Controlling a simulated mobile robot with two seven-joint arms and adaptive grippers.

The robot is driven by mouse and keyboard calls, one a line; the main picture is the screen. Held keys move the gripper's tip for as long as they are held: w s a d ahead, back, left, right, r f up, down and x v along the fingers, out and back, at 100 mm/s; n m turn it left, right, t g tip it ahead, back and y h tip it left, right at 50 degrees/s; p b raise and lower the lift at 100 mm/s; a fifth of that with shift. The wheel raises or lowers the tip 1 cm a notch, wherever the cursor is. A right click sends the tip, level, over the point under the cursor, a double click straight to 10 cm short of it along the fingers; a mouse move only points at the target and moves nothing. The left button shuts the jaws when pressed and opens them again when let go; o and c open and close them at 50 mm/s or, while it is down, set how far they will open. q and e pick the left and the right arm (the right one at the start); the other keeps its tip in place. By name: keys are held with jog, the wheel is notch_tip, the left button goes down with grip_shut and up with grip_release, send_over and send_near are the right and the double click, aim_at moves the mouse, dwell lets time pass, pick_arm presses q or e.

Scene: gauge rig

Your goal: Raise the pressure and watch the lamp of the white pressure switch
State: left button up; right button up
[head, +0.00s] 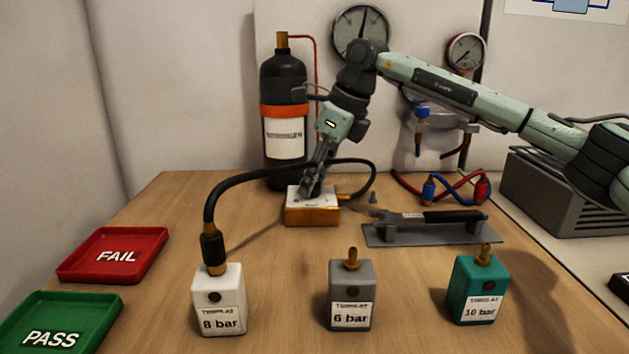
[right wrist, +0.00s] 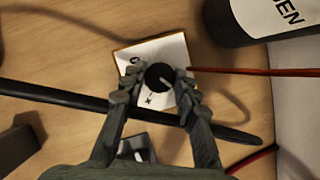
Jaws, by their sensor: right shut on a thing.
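The white pressure switch (head: 231,315), labelled 8 bar, stands at the front left of the table. The black hose (head: 209,212) ends in a fitting on its top. The round lamp (head: 214,297) on its front looks dark. My right gripper (head: 312,188) reaches down onto a brass-coloured block with a white top (head: 312,216). In the right wrist view its fingers are shut on the black knob (right wrist: 159,77) on that top. The large gauge (head: 345,35) is on the back wall, partly covered by my right arm; its needle points about straight up. My left gripper is not in view.
A grey 6 bar switch (head: 341,309) and a green 10 bar switch (head: 466,297) stand to the right. Red FAIL (head: 90,272) and green PASS (head: 90,303) trays lie left. A wrench (head: 455,217) lies on a grey rest. A black bottle (head: 284,85) stands behind.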

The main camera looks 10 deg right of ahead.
jog(key=shift+r, duration=0.1)
dwell(0.3)
jog(key=o, duration=1.2)
jog(key=shift+c, duration=0.2)
jog(key=v, duration=1.2)
jog(key=shift+a, duration=0.1)
